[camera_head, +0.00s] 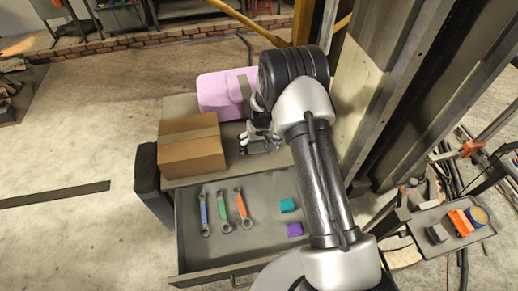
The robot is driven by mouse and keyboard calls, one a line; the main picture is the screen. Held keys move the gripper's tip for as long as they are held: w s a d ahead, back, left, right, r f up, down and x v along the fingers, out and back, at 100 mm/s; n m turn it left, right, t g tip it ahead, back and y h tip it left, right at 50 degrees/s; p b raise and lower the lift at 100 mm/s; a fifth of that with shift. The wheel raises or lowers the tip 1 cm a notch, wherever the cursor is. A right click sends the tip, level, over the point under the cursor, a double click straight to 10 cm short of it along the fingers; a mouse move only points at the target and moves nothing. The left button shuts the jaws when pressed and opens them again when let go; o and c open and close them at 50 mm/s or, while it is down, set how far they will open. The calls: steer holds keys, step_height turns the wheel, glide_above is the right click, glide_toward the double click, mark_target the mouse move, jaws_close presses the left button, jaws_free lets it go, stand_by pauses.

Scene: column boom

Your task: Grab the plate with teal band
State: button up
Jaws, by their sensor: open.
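I cannot make out a plate with a teal band in the head view; my arm covers part of the cabinet top and drawer. A small teal block (288,205) lies in the open drawer (262,266), left of my arm. My gripper (262,146) is over the cabinet top, right of the cardboard box and in front of the pink case. It is open, and I see nothing held in it. Its fingertips are small and partly unclear here.
A cardboard box (190,152) and a pink case (218,92) stand on the cabinet. The drawer also holds three wrenches with blue (204,214), green (223,212) and orange (242,208) bands, and a purple block (294,229). A tall column stands right of my arm.

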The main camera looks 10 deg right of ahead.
steer(key=c, duration=1.5)
steer(key=shift+c, duration=0.3)
steer(key=shift+r, duration=0.1)
